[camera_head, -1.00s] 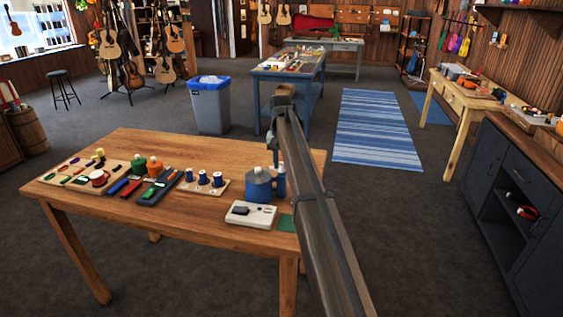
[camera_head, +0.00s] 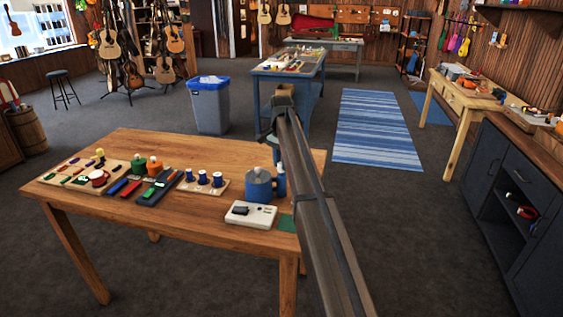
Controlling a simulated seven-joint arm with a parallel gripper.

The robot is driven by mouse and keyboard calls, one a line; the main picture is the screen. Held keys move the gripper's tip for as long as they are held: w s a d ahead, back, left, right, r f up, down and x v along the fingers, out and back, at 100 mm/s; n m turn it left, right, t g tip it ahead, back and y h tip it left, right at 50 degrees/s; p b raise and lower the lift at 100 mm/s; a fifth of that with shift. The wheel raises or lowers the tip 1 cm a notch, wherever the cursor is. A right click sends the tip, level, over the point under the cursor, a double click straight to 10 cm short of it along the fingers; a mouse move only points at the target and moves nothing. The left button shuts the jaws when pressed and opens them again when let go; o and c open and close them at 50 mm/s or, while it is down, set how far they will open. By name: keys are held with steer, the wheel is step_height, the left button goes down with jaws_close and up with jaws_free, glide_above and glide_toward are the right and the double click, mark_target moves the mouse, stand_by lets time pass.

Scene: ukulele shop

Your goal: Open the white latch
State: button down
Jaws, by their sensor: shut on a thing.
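A white box-shaped device (camera_head: 250,214) with a dark part on top lies near the front right edge of the wooden table. I cannot make out which part of it, if any, is the latch. My gripper (camera_head: 273,150) hangs at the far end of my arm, above the table's right part, behind and right of the white device and apart from it in the picture. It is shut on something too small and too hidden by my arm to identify. A blue lidded pot (camera_head: 257,187) and a blue bottle (camera_head: 280,181) stand below it.
The wooden table (camera_head: 190,228) also holds a board with three blue spools (camera_head: 204,178), a dark tray (camera_head: 159,187), green and orange pots (camera_head: 139,164), and a tool board (camera_head: 70,182).

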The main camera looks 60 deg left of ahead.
stand_by(0.4)
steer(key=c, duration=0.8)
jaws_free()
step_height(320, 180, up, 14)
steer(key=shift+a+f, duration=0.1)
stand_by(0.4)
